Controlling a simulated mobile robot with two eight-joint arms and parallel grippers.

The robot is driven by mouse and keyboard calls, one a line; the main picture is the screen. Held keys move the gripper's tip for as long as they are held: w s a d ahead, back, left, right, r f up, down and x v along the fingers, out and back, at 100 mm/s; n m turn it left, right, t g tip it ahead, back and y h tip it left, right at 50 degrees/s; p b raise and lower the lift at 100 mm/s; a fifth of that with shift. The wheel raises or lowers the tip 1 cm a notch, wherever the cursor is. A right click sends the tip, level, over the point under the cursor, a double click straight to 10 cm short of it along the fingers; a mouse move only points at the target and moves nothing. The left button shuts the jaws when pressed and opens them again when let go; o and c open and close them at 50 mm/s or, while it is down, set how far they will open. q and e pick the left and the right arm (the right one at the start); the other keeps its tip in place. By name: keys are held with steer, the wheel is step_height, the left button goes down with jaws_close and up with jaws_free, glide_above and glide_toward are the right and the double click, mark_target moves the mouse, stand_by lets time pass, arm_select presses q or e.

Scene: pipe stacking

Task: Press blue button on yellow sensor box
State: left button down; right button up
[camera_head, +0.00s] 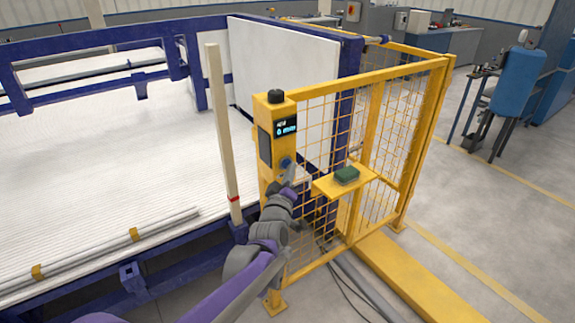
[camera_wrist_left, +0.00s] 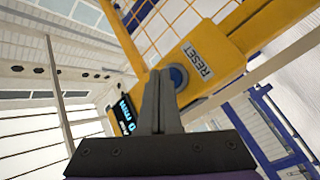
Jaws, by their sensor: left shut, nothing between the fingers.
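The yellow sensor box (camera_head: 270,140) is the upright yellow post at the corner of the mesh fence, with a dark cap and a small lit display. Its round blue button (camera_head: 285,163) sits low on the front face. In the left wrist view the blue button (camera_wrist_left: 178,76) is beside a RESET label (camera_wrist_left: 197,59). My left gripper (camera_head: 290,178) is shut and empty, with its tips right at the button. In the wrist view the shut fingers (camera_wrist_left: 158,76) overlap the button's left edge; I cannot tell whether they touch it. My right gripper is not in view.
A yellow mesh fence (camera_head: 397,115) stands right of the box, with a small yellow shelf (camera_head: 330,187) holding a green block (camera_head: 347,175). A pale post (camera_head: 219,130) stands left of the box. Pipes (camera_head: 100,252) lie on the white bed at left.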

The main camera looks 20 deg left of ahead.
arm_select(q)
steer(key=shift+w+a, duration=0.2)
steer(key=shift+a, duration=0.05)
steer(key=shift+s+d, duration=0.1)
stand_by(0.5)
steer(key=shift+s+d, duration=0.45)
steer(key=shift+d, duration=0.1)
steer(key=s+d+b, duration=0.1)
steer(key=d, duration=0.1)
steer(key=s+d+b, duration=0.1)
steer(key=s+d, duration=0.1)
stand_by(0.4)
stand_by(0.5)
